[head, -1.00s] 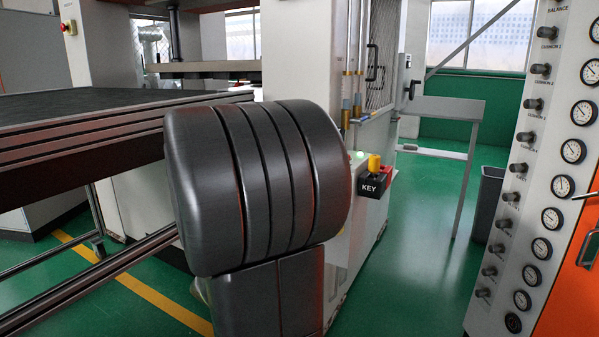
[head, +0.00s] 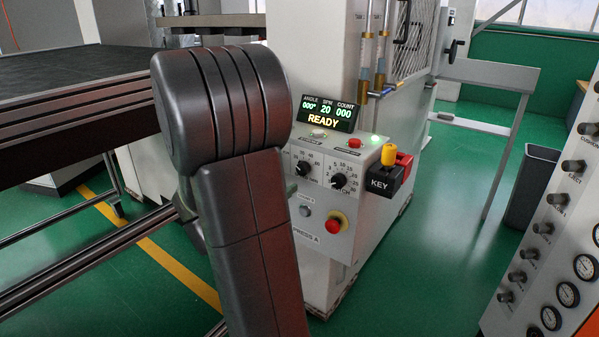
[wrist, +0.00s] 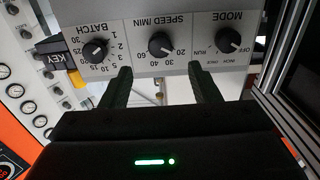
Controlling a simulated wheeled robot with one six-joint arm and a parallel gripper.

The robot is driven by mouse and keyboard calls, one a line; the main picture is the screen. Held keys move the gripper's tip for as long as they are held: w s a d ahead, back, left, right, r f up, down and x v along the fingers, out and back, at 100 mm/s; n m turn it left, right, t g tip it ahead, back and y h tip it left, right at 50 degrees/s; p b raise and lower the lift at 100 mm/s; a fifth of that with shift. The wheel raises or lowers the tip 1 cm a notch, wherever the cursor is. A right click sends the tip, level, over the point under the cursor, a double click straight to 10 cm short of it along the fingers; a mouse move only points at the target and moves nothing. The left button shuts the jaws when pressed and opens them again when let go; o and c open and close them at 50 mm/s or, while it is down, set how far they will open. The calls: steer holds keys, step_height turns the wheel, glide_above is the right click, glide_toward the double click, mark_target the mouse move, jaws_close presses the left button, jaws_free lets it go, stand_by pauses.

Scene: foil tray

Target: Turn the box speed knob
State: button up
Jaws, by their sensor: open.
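The speed knob (wrist: 160,44) is black and sits on the light grey control panel (wrist: 110,22), with "SPEED /MIN" lettering upside down in the wrist view. In the head view the speed knob (head: 303,168) shows just right of my arm. My gripper (wrist: 158,69) is open, its two dark fingers apart and pointing at the panel, one to each side of the speed knob. The fingers look short of the knob; the exact gap cannot be told. In the head view my arm hides most of the gripper.
The batch knob (wrist: 94,51) and mode knob (wrist: 228,40) flank the speed knob. A display (head: 328,113) reads READY. A red emergency button (head: 334,226) sits lower on the box. A yellow key switch (head: 403,158) stands at its right side.

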mark_target(301, 171)
steer(key=x, duration=0.9)
steer(key=shift+w+b, duration=0.1)
steer(key=shift+b, duration=0.2)
steer(key=shift+c, duration=0.5)
steer(key=c, duration=0.9)
steer(key=m+b, duration=0.2)
steer(key=m, duration=0.2)
steer(key=shift+f, duration=0.1)
steer(key=shift+m+b, duration=1.05)
steer(key=shift+m, duration=0.85)
